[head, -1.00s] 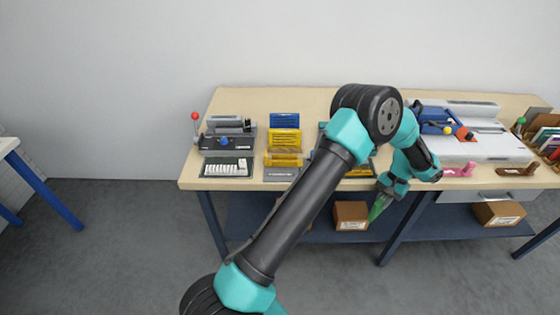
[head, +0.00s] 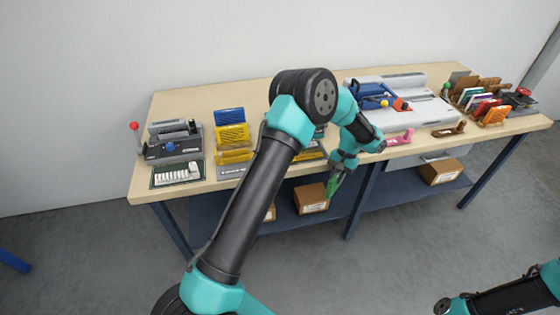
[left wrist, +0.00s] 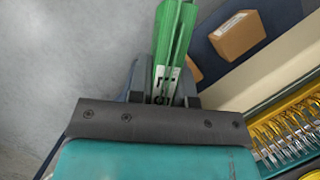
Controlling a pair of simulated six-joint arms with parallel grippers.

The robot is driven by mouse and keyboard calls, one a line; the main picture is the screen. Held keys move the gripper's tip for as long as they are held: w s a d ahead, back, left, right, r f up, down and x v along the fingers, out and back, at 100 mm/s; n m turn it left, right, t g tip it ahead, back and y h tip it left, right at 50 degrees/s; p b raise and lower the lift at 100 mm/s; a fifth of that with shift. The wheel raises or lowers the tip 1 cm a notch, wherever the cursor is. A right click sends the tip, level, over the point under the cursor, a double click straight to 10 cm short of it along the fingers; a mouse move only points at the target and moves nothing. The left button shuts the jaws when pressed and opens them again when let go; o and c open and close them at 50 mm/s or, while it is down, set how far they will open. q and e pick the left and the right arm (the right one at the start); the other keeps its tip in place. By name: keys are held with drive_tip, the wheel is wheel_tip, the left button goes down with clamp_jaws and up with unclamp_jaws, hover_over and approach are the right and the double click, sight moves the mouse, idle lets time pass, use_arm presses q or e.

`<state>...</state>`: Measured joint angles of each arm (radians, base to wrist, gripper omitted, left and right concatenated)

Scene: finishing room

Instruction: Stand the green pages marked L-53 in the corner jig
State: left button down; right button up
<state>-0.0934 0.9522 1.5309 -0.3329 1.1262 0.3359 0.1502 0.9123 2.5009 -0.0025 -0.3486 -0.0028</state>
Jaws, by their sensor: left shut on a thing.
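My left gripper (head: 340,168) is shut on the green pages (head: 333,187), held in front of the table's front edge and hanging below the tabletop. In the left wrist view the green pages (left wrist: 176,35) stick out from between the fingers (left wrist: 163,90). A white label with dark marks shows on them near the fingers, too small to read. I cannot tell for sure which thing on the table is the corner jig. Part of my right arm shows at the lower right of the head view, but its gripper cannot be made out.
The wooden table (head: 258,95) carries a lever device (head: 172,143), blue and yellow racks (head: 232,135), a white machine (head: 420,110) with a blue device (head: 372,95), and upright books at the right end. Cardboard boxes (head: 311,198) sit on the lower shelf. My left arm hides the table's middle.

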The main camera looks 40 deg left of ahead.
use_arm(q)
drive_tip(key=w+r+m+t+y, duration=0.1)
drive_tip(key=w+r+m+y, duration=0.1)
drive_tip(key=r+m, duration=0.5)
drive_tip(key=w+r+m+t+y, duration=0.2)
drive_tip(key=w+r+m, duration=0.3)
drive_tip(key=r+m, duration=0.2)
drive_tip(key=shift+w+d+r+m, duration=0.15)
drive_tip(key=shift+d+r+m, duration=0.15)
drive_tip(key=shift+r, duration=0.8)
